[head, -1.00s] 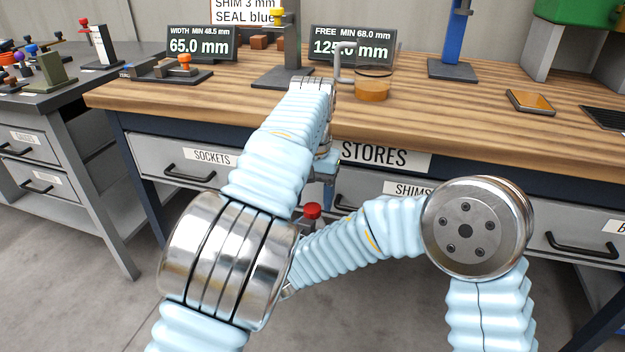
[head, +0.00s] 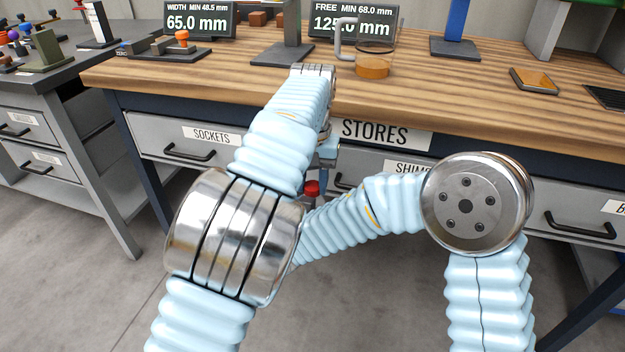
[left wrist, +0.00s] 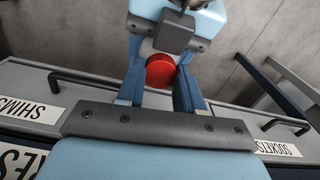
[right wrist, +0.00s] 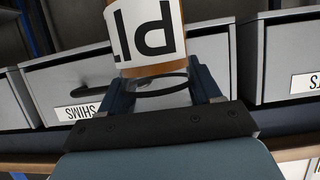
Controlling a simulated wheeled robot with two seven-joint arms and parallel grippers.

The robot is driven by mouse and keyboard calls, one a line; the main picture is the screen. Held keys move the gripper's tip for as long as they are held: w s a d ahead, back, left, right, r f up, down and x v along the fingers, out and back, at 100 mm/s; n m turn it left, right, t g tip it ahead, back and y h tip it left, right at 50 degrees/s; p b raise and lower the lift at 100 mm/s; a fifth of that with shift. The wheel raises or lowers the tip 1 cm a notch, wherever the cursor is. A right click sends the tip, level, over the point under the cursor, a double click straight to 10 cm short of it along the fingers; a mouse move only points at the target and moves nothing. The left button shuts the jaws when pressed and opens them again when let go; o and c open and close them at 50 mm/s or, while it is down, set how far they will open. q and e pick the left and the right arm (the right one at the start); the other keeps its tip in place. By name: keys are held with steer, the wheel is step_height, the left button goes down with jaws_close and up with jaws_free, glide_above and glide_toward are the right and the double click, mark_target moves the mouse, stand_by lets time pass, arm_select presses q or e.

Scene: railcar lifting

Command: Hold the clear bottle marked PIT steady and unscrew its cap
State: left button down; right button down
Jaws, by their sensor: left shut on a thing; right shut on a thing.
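The bottle (right wrist: 150,40) shows in the right wrist view with a white label bearing large dark letters, partly cut off by the frame, and an amber edge. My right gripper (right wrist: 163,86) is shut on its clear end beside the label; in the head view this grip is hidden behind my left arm. The red cap (head: 312,188) shows in the head view below the bench edge. In the left wrist view the red cap (left wrist: 160,70) sits between the blue fingers of my left gripper (left wrist: 160,86), which is shut on it.
The wooden bench (head: 450,105) stands just beyond my grippers, with drawers (head: 190,145) below its edge. A glass mug (head: 373,62) with amber liquid and a dark stand (head: 285,55) are on top. Grey floor lies open below my arms.

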arm_select(q)
steer(key=shift+n, duration=1.1)
steer(key=c, duration=0.7)
jaws_free()
